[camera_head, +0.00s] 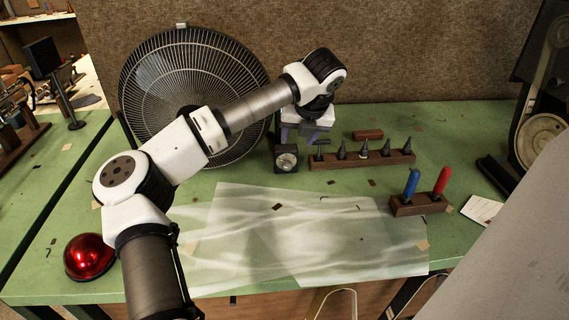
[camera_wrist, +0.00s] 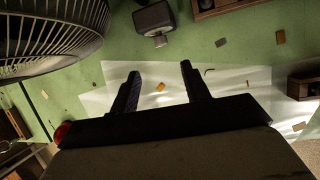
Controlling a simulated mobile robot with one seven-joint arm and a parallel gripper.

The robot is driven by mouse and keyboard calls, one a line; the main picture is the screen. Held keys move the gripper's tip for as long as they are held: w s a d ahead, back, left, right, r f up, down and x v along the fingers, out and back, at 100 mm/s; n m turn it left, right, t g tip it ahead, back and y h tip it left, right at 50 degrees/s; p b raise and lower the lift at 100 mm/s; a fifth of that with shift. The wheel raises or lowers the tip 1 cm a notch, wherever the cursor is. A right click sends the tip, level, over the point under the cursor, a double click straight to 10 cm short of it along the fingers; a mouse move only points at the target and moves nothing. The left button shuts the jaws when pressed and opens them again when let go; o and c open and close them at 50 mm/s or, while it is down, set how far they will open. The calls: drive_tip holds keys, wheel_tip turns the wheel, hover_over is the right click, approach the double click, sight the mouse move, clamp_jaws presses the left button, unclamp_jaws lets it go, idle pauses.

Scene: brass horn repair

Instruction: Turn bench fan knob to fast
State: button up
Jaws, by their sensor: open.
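The bench fan (camera_head: 160,75) is a large round grey wire cage at the back left of the green bench. It also shows at the upper left of the wrist view (camera_wrist: 50,35). A small dark box with a pale round dial (camera_head: 287,160), apparently the fan's knob box, stands right of the fan. In the wrist view the box (camera_wrist: 153,17) is at the top, with a knob (camera_wrist: 159,40) sticking out toward me. My gripper (camera_head: 301,138) is just above and behind the box in the head view. In the wrist view its two fingers (camera_wrist: 160,72) are apart and empty. The dial's setting is unreadable.
A wooden rack of dark pointed tools (camera_head: 360,160) stands close right of the box. A block with blue and red handled tools (camera_head: 418,205) is farther right. A translucent sheet (camera_head: 320,245) covers the bench front. A red dome (camera_head: 89,257) sits front left.

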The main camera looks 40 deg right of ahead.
sight(288, 164)
drive_tip(key=p+x, duration=0.4)
drive_tip(key=x, duration=0.9)
drive_tip(key=shift+d, duration=0.1)
drive_tip(key=c, duration=1)
